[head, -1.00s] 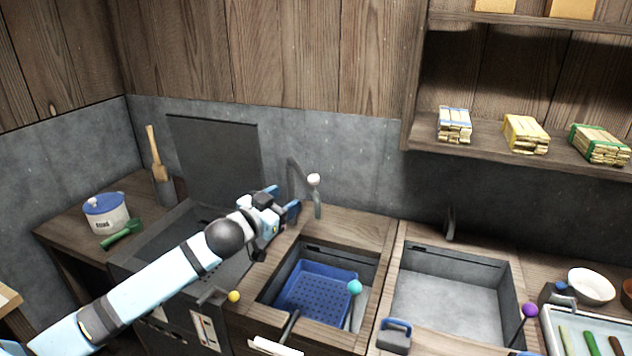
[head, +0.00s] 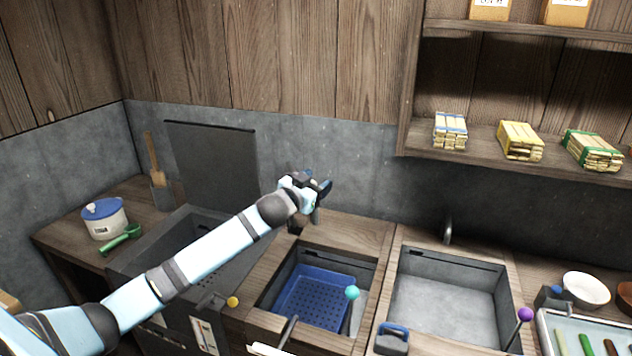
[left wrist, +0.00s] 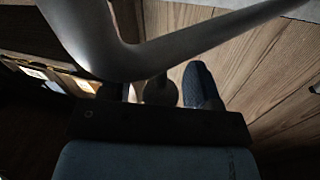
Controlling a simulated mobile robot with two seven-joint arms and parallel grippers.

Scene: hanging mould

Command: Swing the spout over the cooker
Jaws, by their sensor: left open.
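The spout is a grey bent metal tube that runs large across the left wrist view (left wrist: 105,50). In the head view my left gripper hides most of it, and only a bit of its post (head: 316,216) shows behind the left basin. My left gripper (head: 319,187) is open at the spout. In the left wrist view a rounded grey part (left wrist: 160,90) lies between the fingers; I cannot tell whether they touch it. The cooker (head: 178,243) is the dark box to the left, its lid (head: 210,165) raised against the wall. My right gripper is not in view.
The left basin (head: 368,270) holds a blue perforated basket (head: 318,296). A grey basin (head: 448,290) lies to its right. A white pot (head: 104,220) and green scoop (head: 121,240) are left of the cooker. A shelf (head: 545,165) overhangs the right side.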

